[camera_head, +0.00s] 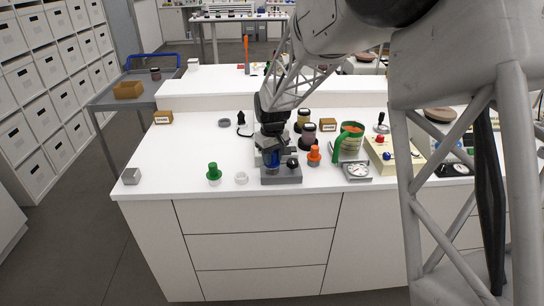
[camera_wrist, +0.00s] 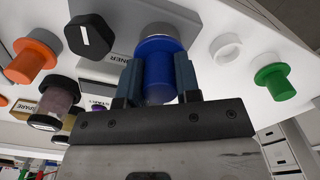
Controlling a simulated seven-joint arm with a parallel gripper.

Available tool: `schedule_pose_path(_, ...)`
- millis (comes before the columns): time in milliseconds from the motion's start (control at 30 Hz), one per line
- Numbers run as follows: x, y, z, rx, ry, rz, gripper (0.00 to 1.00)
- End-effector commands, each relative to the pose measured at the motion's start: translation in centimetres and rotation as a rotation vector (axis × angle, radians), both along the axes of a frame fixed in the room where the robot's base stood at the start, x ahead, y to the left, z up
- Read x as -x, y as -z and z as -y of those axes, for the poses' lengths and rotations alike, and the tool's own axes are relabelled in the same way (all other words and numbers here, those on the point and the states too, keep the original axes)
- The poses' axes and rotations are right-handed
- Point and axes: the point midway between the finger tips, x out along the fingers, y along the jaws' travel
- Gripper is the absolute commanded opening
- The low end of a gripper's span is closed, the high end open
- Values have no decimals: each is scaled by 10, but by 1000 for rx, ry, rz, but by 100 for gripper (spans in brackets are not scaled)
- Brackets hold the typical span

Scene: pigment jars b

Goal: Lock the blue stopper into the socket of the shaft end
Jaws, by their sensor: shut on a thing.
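The blue stopper (camera_wrist: 160,72) is between the two fingers of my gripper (camera_wrist: 158,82), which is shut on it. In the head view my gripper (camera_head: 272,152) points down and the blue stopper (camera_head: 272,161) shows below it. The stopper's wide end is at a round metal ring (camera_wrist: 158,33) on a grey block (camera_wrist: 128,14), which looks like the shaft end with the socket. The block (camera_head: 283,178) sits near the counter's front edge. I cannot tell how deep the stopper sits or whether it is turned home. The socket's inside is hidden.
A black knob with a white line (camera_wrist: 90,36) is on the block beside the stopper. An orange stopper (camera_head: 314,156) stands to the right. A green stopper (camera_head: 214,172) and a white ring (camera_head: 241,178) are to the left. Dark jars (camera_head: 308,136) stand behind. The counter's left is mostly clear.

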Motion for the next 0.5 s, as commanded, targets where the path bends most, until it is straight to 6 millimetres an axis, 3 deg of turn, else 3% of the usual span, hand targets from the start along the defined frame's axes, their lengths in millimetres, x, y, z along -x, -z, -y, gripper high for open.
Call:
schedule_pose_path(167, 0, 2, 0, 0, 0, -2, 0)
schedule_pose_path(200, 0, 2, 0, 0, 0, -2, 32)
schedule_pose_path(400, 0, 2, 0, 0, 0, -2, 61)
schedule_pose_path(500, 0, 2, 0, 0, 0, -2, 61)
